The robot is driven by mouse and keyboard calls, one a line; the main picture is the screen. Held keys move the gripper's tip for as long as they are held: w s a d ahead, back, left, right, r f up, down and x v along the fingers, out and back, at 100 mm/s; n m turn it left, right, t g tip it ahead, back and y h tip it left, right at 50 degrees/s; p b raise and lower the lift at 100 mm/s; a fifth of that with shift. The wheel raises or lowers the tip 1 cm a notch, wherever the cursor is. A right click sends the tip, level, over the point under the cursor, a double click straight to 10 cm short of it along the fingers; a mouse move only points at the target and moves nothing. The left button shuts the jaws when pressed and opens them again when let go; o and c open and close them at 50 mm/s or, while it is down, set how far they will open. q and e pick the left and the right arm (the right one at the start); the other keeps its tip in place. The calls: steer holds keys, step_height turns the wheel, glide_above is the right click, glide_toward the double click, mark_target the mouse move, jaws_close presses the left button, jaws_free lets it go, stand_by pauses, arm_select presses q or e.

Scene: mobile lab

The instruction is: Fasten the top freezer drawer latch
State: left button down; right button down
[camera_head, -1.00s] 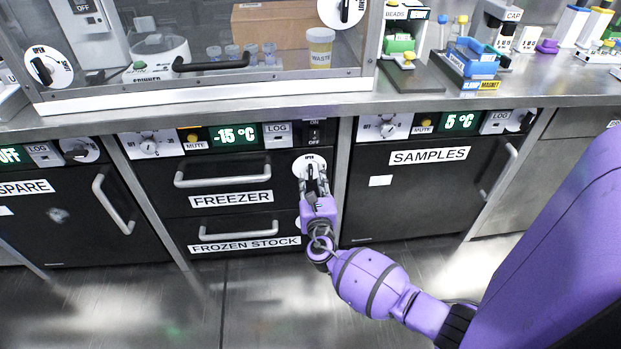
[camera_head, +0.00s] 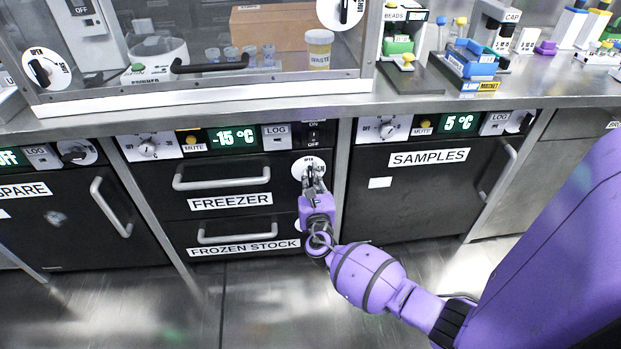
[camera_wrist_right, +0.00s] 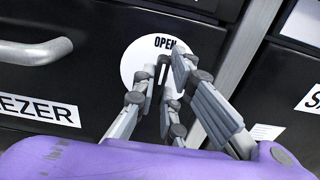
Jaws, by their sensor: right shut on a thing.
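The top freezer drawer (camera_head: 222,181), labelled FREEZER, is closed beneath the counter. Its latch (camera_head: 301,166) is a white disc marked OPEN with a dark knob, at the drawer's right side. My right gripper (camera_head: 314,180) is at the disc, shut on the latch knob. In the right wrist view the latch disc (camera_wrist_right: 138,66) shows its OPEN mark at the top, and the gripper fingers (camera_wrist_right: 160,92) are around the dark knob. The fingers hide part of the knob and the lower disc. My left gripper is not in view.
A FROZEN STOCK drawer (camera_head: 236,234) lies below, its own latch disc mostly hidden by my gripper. The SAMPLES fridge (camera_head: 425,195) stands to the right and the SPARE unit (camera_head: 60,215) to the left. The counter edge (camera_head: 250,111) overhangs above. The floor in front is clear.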

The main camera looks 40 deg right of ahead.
steer(key=shift+f+m, duration=0.1)
steer(key=shift+m, duration=0.2)
steer(key=shift+m+b, duration=0.5)
steer(key=shift+b, duration=0.05)
arm_select(q)
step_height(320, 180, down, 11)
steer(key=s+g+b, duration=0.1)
steer(key=b, duration=0.8)
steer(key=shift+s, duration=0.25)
arm_select(e)
steer(key=shift+s+d+f+m, duration=0.1)
steer(key=shift+f+m, duration=0.05)
steer(key=shift+m, duration=2.55)
steer(key=shift+s+d+f+m, duration=0.1)
steer(key=shift+d+m, duration=0.05)
steer(key=shift+m, duration=2.55)
steer(key=shift+s+d+f+m, duration=0.1)
steer(key=shift+f+m, duration=0.05)
steer(key=shift+m, duration=2.55)
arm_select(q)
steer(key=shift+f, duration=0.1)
arm_select(e)
steer(key=c, duration=1.8)
jaws_free()
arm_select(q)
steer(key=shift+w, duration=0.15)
